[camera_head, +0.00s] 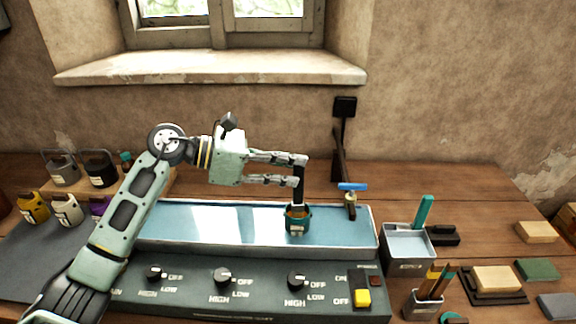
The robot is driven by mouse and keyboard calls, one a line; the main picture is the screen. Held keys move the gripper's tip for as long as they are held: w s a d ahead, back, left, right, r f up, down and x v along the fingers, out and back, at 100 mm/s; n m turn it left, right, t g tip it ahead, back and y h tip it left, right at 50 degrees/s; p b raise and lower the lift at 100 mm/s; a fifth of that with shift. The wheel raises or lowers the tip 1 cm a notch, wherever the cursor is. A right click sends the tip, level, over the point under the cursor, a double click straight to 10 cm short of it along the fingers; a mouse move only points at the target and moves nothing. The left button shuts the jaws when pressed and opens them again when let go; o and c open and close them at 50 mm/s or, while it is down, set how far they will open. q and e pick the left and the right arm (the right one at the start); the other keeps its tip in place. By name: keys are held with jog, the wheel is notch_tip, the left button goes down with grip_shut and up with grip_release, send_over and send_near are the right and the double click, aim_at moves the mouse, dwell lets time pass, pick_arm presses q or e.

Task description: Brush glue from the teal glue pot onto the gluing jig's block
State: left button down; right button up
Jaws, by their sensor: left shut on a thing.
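My left gripper (300,170) is shut on a dark upright brush (299,194), with its fingers reaching in from the left. The brush's lower end goes down into the teal glue pot (298,222), so its bristles are hidden. The pot stands in the long blue-lined bath. A tan block (495,279) sits on a dark base (478,297) at the right of the bench, which looks like the gluing jig. My right gripper is not in view.
The bath (190,249) has a knob panel (250,285) in front. A blue-handled valve (352,188) stands at its right end. A grey container (408,244) with a teal-handled tool and a cup of brushes (424,305) stand between bath and jig. Loose blocks (536,232) lie right.

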pick_arm(q)
jog(key=shift+r, duration=0.15)
notch_tip(320, 180, up, 5)
jog(key=shift+r+p, duration=0.15)
jog(key=shift+p, duration=1)
jog(key=shift+r+p, duration=0.7)
jog(key=shift+r, duration=1.3)
